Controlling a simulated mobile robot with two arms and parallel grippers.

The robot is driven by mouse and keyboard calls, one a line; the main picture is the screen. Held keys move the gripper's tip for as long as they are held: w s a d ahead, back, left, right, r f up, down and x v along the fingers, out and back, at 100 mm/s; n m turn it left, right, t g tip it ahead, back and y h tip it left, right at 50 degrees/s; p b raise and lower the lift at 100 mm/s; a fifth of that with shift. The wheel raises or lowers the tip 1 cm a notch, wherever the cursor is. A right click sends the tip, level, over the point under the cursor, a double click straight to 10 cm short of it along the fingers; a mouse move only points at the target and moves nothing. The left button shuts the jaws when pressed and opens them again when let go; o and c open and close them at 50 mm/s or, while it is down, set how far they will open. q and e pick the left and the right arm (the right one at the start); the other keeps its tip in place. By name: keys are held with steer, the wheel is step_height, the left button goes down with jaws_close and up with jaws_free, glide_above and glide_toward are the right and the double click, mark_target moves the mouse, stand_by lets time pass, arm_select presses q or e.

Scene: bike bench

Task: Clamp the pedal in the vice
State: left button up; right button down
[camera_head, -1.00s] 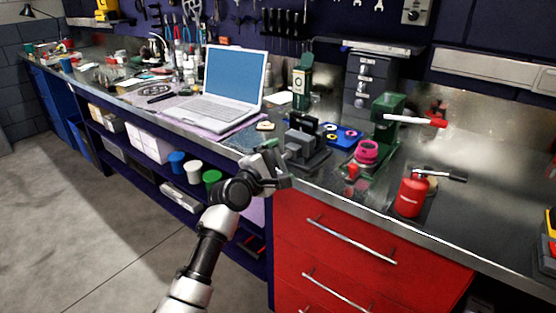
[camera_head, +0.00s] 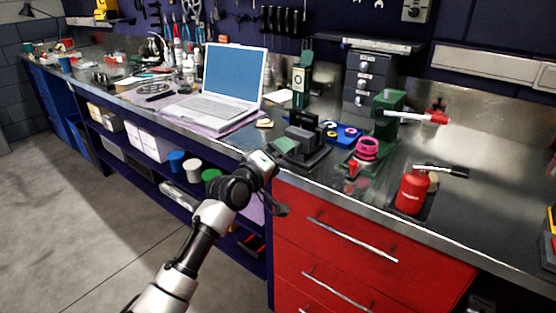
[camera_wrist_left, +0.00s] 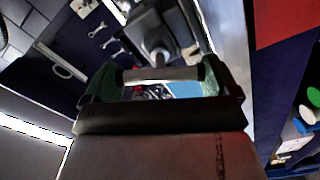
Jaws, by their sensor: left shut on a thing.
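The dark grey vice (camera_head: 311,155) stands at the front edge of the bench, in the middle of the head view. A black block-like piece (camera_head: 304,121) sits at the top of its jaws; I cannot tell whether it is the pedal or part of the vice. My left gripper (camera_head: 278,154) is in front of the vice. In the left wrist view the green fingers of my left gripper (camera_wrist_left: 160,80) are on either side of a grey bar (camera_wrist_left: 163,74), which looks like the vice handle. The vice body (camera_wrist_left: 156,30) shows beyond it. My right gripper is out of view.
An open laptop (camera_head: 232,78) stands left of the vice. A blue tray (camera_head: 344,134), a green press-like tool (camera_head: 390,105) and a red bottle (camera_head: 411,192) stand to its right. Red drawers (camera_head: 350,240) are below the bench edge. The right bench top is mostly clear.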

arm_select(q)
steer(key=n+p, duration=0.3)
steer(key=n, duration=0.5)
steer(key=n+p, duration=0.2)
steer(key=n, duration=0.6)
steer(key=n+p, duration=0.3)
steer(key=n, duration=0.6)
steer(key=shift+s+f+p, duration=0.15)
steer(key=shift+f+p, duration=0.15)
steer(key=shift+f, duration=0.1)
stand_by(1.6)
stand_by(0.4)
